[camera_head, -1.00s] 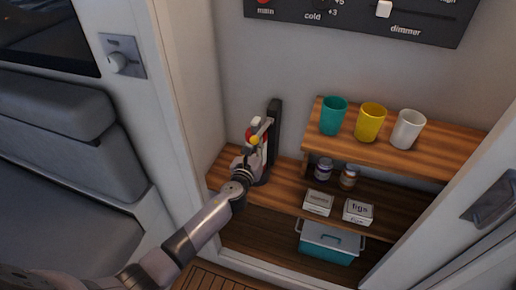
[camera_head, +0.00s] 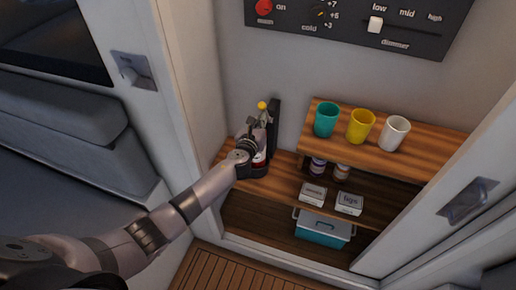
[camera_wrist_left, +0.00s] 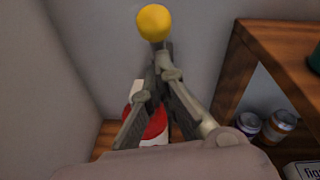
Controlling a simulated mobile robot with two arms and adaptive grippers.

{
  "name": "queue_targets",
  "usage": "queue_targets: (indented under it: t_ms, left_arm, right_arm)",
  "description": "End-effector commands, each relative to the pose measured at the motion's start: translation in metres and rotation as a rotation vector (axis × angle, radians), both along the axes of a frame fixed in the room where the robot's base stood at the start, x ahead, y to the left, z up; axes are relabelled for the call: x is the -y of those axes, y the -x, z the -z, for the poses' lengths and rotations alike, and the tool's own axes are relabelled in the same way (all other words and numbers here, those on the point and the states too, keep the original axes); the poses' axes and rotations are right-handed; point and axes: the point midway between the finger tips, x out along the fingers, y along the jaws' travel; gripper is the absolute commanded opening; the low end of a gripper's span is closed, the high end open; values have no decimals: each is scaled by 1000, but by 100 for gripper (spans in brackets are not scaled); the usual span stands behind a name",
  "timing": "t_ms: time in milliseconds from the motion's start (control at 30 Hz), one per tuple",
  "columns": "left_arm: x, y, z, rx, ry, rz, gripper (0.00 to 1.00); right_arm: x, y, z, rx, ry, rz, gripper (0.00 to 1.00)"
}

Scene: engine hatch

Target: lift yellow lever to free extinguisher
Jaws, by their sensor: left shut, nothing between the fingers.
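The fire extinguisher (camera_head: 258,158) stands upright against a dark bracket (camera_head: 274,122) on the wooden shelf at the left of the alcove. In the left wrist view its red and white body (camera_wrist_left: 152,128) shows behind the fingers. The yellow lever's round knob (camera_head: 262,105) is above my gripper; it also shows in the left wrist view (camera_wrist_left: 154,22), just beyond the fingertips. My left gripper (camera_head: 259,122) is in front of the extinguisher's upper part, shut and empty, its fingertips (camera_wrist_left: 163,62) just below the knob. Whether they touch the lever is unclear. My right gripper is not in view.
To the right, a raised wooden shelf (camera_head: 390,159) holds teal (camera_head: 326,119), yellow (camera_head: 360,126) and white (camera_head: 393,133) cups. Jars, small boxes and a teal bin (camera_head: 322,230) sit below. The alcove's left wall is close beside the extinguisher.

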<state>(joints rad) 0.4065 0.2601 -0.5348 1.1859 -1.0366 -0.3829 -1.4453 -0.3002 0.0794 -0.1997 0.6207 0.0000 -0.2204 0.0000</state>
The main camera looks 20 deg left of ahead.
Motion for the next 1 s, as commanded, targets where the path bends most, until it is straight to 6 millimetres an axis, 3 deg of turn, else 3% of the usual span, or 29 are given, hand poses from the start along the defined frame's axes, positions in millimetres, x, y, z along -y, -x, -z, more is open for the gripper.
queue_targets:
  t_ms: [200, 500, 1000]
  left_arm:
    - [1, -21, -22, 1, 1, 0, 0]
    - [2, -44, -34, 0, 1, 1, 0]
    - [2, -58, -43, 3, 1, -1, 0]
  right_arm:
    - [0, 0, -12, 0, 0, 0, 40]
    - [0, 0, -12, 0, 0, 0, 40]
    - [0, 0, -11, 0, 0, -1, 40]
